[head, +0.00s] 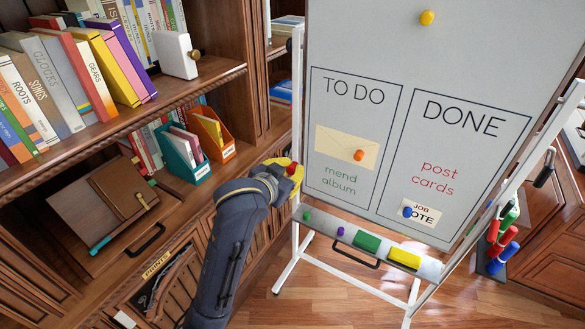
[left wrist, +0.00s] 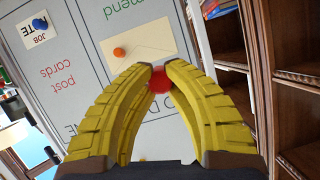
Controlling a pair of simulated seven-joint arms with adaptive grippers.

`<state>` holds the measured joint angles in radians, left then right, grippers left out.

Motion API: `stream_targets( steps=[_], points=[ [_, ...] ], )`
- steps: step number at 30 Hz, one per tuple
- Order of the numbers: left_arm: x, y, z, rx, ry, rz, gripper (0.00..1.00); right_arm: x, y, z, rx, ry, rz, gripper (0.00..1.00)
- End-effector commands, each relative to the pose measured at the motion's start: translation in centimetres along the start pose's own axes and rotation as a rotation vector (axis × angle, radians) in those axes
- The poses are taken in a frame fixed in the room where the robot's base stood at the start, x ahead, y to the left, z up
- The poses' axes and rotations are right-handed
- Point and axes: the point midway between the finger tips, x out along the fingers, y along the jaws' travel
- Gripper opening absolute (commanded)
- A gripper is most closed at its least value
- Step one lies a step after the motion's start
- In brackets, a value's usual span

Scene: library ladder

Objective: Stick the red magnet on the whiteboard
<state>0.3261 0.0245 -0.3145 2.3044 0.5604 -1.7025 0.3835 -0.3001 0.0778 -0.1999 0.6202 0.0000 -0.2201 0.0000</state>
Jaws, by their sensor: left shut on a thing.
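The whiteboard (head: 365,45) stands on a white-framed easel, with TO DO and DONE boxes drawn on it. My left gripper (head: 292,174) is beside the board's left edge in the head view, its yellow fingers shut on the red magnet (head: 294,168). In the left wrist view the red magnet (left wrist: 159,80) sits between the fingertips (left wrist: 160,72), with the board (left wrist: 95,75) behind it. The magnet appears apart from the board, though the exact gap is unclear. My right gripper is not in view.
An orange magnet (head: 359,155) holds an envelope (head: 335,143) in TO DO. A blue magnet (head: 407,212) holds a note in DONE; a yellow magnet (head: 427,18) is above. The tray holds a green eraser (head: 367,241) and yellow block (head: 405,258). A bookshelf (head: 165,95) stands left.

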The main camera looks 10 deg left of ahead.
Motion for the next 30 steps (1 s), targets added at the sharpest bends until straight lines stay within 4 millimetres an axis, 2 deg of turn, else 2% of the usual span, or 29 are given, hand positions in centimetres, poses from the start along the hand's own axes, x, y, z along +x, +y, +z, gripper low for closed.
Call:
stream_targets(
  steps=[15, 30],
  points=[
    [-1.4, 0.0, 0.7, 0.0, 0.0, 0.0, 0.0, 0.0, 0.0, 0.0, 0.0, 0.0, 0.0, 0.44],
    [-1.5, -0.1, 0.4, -0.02, 0.006, 0.008, 0.0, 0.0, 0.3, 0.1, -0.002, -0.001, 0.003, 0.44]
  ],
)
